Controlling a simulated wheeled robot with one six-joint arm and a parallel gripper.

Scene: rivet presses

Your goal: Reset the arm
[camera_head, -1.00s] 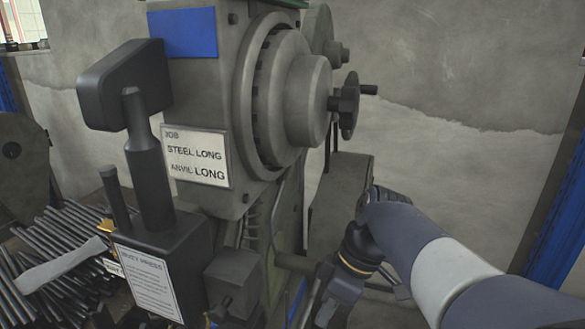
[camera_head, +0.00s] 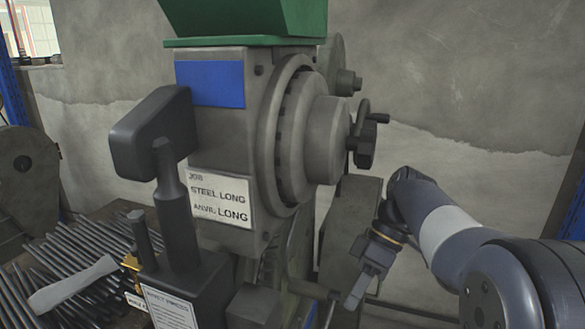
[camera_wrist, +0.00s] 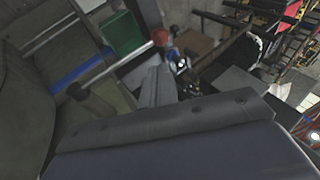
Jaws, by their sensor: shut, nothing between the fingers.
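My arm comes in from the right in the head view, and my gripper (camera_head: 354,294) hangs at its end, pointing down. It is small and dark there, beside the lower right side of the rivet press (camera_head: 215,125). It is shut and holds nothing. In the wrist view the gripper's grey fingers (camera_wrist: 155,85) show near the middle, together. I cannot tell from these frames how far the gripper is from the press body.
The press has a green hopper (camera_head: 245,20), a hand crank (camera_head: 365,135), a black-headed lever (camera_head: 155,135) and a job card (camera_head: 220,200) reading STEEL LONG, ANVIL LONG. Many dark rods (camera_head: 70,255) lie at left. A concrete wall (camera_head: 460,80) stands behind.

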